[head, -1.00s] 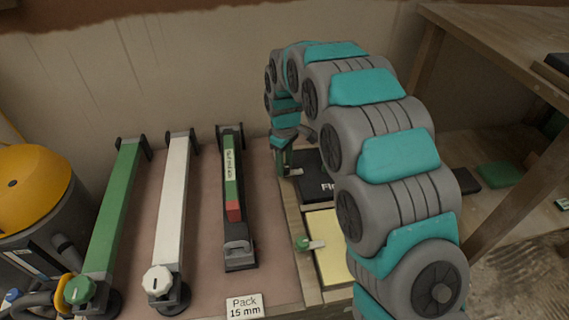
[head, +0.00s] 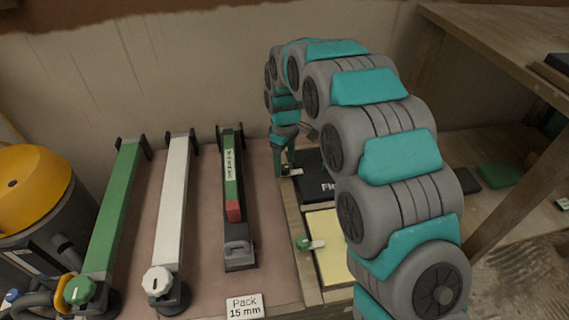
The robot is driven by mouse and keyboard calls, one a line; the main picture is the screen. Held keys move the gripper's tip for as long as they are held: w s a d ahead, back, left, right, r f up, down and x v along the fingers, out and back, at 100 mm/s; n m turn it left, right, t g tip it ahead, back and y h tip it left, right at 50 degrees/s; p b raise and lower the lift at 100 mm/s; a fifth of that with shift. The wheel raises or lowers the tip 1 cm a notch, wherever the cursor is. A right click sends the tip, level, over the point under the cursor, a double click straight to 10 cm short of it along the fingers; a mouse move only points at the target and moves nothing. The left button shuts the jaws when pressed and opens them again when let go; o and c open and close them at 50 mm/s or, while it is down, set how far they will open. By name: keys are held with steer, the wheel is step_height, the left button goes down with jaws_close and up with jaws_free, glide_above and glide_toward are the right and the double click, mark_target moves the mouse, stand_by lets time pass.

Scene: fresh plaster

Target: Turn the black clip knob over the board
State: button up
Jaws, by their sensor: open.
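The black board (head: 313,184) lies on the bench near the back wall, with light lettering partly hidden behind my arm. A clip with a pale tab (head: 295,171) sits at its left edge, the tab pointing right over the board. The clip's black knob (head: 286,169) is small and mostly hidden by my gripper. My gripper (head: 285,172) is open and points down at this clip, its fingers around or beside the knob; I cannot tell which. Nearer me, a green clip knob (head: 302,243) with a pale tab sits at the edge of a yellow board (head: 327,250).
Left of the boards stand a dark rail with a green and red bar (head: 232,190), a white rail (head: 171,210) and a green rail (head: 111,220). A "Pack 15 mm" label (head: 244,306) lies in front. A yellow-topped machine (head: 30,185) stands far left, a wooden shelf right.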

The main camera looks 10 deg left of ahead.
mark_target(284, 167)
step_height(284, 167, up, 6)
steer(key=shift+r, duration=0.5)
steer(key=shift+d+r, duration=0.1)
steer(key=shift+d, duration=0.05)
steer(key=s+d+r+m+p, duration=0.1)
steer(key=s+d+r+m, duration=0.25)
steer(key=s+d, duration=0.55)
steer(key=s+d+r+m+p, duration=0.1)
steer(key=s+d+r+m, duration=0.2)
steer(key=s+d+r, duration=0.5)
steer(key=s+d+f+m+g, duration=0.1)
steer(key=s+d+f+m, duration=0.1)
steer(key=s+d, duration=0.4)
steer(key=s+d+f+m, duration=0.2)
steer(key=s+d+m, duration=0.3)
steer(key=s, duration=0.9)
steer(key=shift+s+d+f+g+p, duration=0.15)
steer(key=shift+s+d+g+p, duration=0.2)
steer(key=shift+g+p, duration=0.1)
